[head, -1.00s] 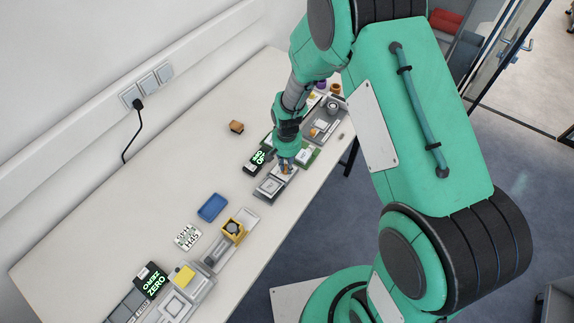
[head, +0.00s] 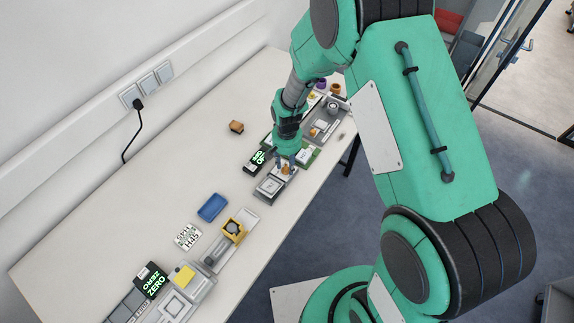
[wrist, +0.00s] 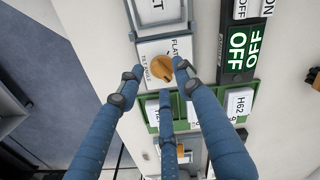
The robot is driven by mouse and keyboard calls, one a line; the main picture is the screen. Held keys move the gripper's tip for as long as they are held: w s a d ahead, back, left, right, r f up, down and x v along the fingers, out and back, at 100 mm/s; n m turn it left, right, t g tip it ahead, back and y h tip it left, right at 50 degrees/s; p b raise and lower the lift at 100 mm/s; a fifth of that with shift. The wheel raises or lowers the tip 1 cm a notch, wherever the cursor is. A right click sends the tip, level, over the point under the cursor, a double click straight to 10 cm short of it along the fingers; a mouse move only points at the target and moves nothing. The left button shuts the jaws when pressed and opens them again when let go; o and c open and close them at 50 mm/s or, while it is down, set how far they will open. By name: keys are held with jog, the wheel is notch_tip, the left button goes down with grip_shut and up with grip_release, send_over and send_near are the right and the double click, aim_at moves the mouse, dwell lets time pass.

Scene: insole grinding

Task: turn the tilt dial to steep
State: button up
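The orange tilt dial (wrist: 159,67) sits on a pale panel marked "TILT ANGLE" and "FLAT". It has a dark pointer mark, and in the head view it is a small orange spot (head: 287,170). My gripper (wrist: 160,78) has three blue fingers spread around the dial, with visible gaps on the left and right, so it looks open. Whether a finger touches the dial is not clear. In the head view my gripper (head: 284,160) points down over the unit. The steep marking cannot be read.
A dark display reading "OFF" (wrist: 238,52) stands right of the dial panel. A green rack with white cards, one marked "H62" (wrist: 238,103), lies close by under the fingers. A blue tray (head: 212,207) and yellow-topped fixture (head: 234,229) stand farther along the table.

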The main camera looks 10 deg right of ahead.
notch_tip(320, 180, up, 11)
dwell(0.5)
dwell(0.5)
notch_tip(320, 180, up, 13)
jog(key=t, duration=0.1)
send_over(287, 167)
jog(key=s+d, duration=0.3)
jog(key=s+d+r+n+t, duration=0.1)
jog(key=s+d+r+t, duration=0.1)
jog(key=s+r, duration=0.55)
jog(key=s+d+r+t, duration=0.1)
jog(key=s+r, duration=0.5)
jog(key=s, duration=0.2)
jog(key=s+d+r+n+t+b, duration=0.1)
jog(key=s+d+r, duration=0.1)
jog(key=s+r, duration=0.4)
jog(key=s, duration=0.3)
jog(key=shift+d+t, duration=0.3)
jog(key=shift+r, duration=0.1)
dwell(0.9)
